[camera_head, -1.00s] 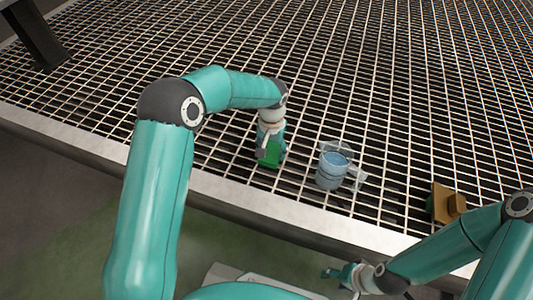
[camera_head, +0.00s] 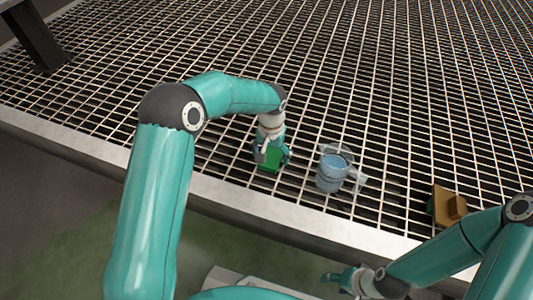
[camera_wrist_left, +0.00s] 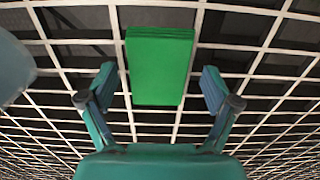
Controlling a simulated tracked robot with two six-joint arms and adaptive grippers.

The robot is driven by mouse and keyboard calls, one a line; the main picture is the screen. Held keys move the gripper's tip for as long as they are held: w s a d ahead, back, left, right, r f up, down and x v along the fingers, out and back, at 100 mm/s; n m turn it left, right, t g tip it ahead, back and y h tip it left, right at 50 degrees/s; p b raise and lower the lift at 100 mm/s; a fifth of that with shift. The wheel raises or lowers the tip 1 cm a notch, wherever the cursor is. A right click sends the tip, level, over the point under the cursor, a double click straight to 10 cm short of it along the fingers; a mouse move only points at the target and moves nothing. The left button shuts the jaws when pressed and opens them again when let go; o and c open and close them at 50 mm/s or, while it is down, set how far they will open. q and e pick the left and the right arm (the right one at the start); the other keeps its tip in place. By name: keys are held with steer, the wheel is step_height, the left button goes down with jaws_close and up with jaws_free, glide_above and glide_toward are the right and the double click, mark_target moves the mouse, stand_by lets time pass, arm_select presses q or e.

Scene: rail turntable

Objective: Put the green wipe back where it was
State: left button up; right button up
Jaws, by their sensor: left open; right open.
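The green wipe (camera_head: 270,159) is a flat green rectangle lying on the metal grating. In the left wrist view the wipe (camera_wrist_left: 159,66) shows at the top middle, beyond and between the finger lines. My left gripper (camera_head: 271,155) points down over the wipe in the head view. In the left wrist view its fingers (camera_wrist_left: 158,90) are spread wide, one on each side of the wipe, with gaps between. My right gripper (camera_head: 335,275) is open and empty in front of the grating's edge, low in the head view.
A clear mug-like jug (camera_head: 331,172) with bluish contents stands on the grating just right of the left gripper. A brown block (camera_head: 450,205) sits farther right on the grating. The grating (camera_head: 380,80) is bare behind them. Its pale front rim (camera_head: 250,200) runs across the view.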

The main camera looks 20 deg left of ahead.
mark_target(270, 158)
arm_select(q)
step_height(270, 158, up, 12)
steer(key=p, duration=0.4)
stand_by(0.3)
steer(key=shift+s, duration=0.1)
